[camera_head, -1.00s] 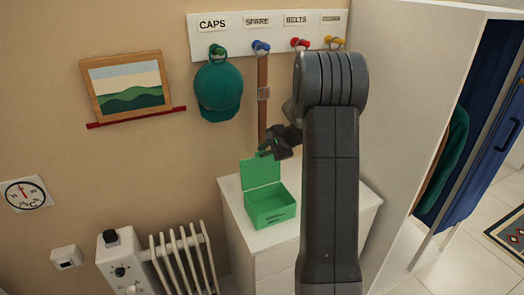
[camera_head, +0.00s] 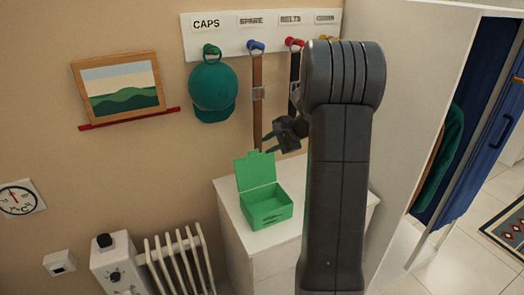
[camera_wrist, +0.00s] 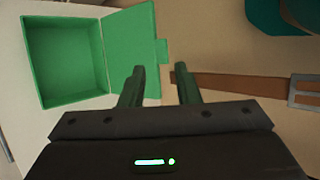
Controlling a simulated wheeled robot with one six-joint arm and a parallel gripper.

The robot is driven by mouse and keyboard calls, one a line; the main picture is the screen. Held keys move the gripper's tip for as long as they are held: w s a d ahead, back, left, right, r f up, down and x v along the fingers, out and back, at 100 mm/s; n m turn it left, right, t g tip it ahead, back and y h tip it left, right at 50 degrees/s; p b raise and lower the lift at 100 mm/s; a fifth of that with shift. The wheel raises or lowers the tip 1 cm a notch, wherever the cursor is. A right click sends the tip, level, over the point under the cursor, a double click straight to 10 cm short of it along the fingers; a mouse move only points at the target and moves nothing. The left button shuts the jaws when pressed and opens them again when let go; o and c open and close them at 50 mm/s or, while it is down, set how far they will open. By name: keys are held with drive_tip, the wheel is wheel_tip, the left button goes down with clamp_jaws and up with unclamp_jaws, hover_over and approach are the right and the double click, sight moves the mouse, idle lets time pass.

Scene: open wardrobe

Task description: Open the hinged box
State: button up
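The green hinged box (camera_head: 268,211) sits on top of the white cabinet. Its lid (camera_head: 256,172) stands open, raised at the back toward the wall, and the inside looks empty. In the wrist view the open box (camera_wrist: 64,60) is at the upper left, with its lid (camera_wrist: 131,48) and a small tab beside it. My gripper (camera_head: 268,145) is above and behind the box, near the lid's top edge, apart from it. In the wrist view its two fingers (camera_wrist: 160,70) are spread with nothing between them.
A brown belt (camera_head: 257,110) hangs from the blue hook close to my gripper, and a teal cap (camera_head: 212,90) hangs left of it. A radiator (camera_head: 180,262) stands at the lower left.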

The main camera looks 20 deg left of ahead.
drive_tip(key=v, duration=0.8)
drive_tip(key=shift+b, duration=0.45)
